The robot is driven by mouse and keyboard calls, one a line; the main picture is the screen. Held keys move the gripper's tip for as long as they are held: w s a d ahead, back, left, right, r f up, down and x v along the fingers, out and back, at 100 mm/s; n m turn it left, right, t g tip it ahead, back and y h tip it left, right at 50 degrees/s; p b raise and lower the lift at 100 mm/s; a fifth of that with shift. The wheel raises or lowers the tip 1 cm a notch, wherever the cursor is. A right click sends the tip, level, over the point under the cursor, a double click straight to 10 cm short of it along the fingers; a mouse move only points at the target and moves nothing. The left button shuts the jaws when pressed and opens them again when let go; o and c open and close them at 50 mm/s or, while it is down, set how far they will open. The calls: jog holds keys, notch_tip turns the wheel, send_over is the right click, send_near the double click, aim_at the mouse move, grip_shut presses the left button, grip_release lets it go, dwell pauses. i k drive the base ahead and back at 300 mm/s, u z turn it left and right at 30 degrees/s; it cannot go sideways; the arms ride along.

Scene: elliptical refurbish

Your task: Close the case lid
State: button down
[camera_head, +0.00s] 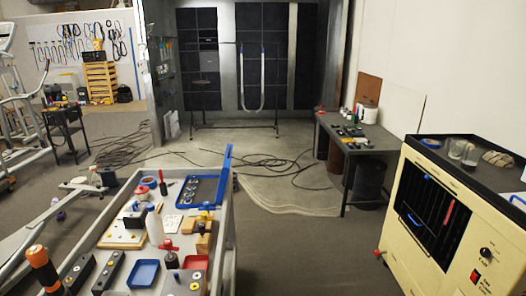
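A blue case (183,203) lies at the far end of the grey workbench, with several round metallic pieces inside it. Its blue lid (227,166) is open, standing nearly upright along the case's right side and seen almost edge-on. The lid's inner face is hardly visible. My gripper does not show in this view, so its place relative to the lid cannot be seen.
The workbench also holds a white bottle (155,226), a blue tray (143,273), a red-handled part (169,251) and wooden blocks. A cream cabinet (440,235) stands at right. Cables (270,163) cross the floor beyond. Carpet between bench and cabinet is clear.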

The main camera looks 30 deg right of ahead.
aim_at(228, 159)
jog(key=z, duration=0.65)
jog(key=k, duration=1.05)
jog(key=u, duration=0.05)
jog(key=i, duration=0.9)
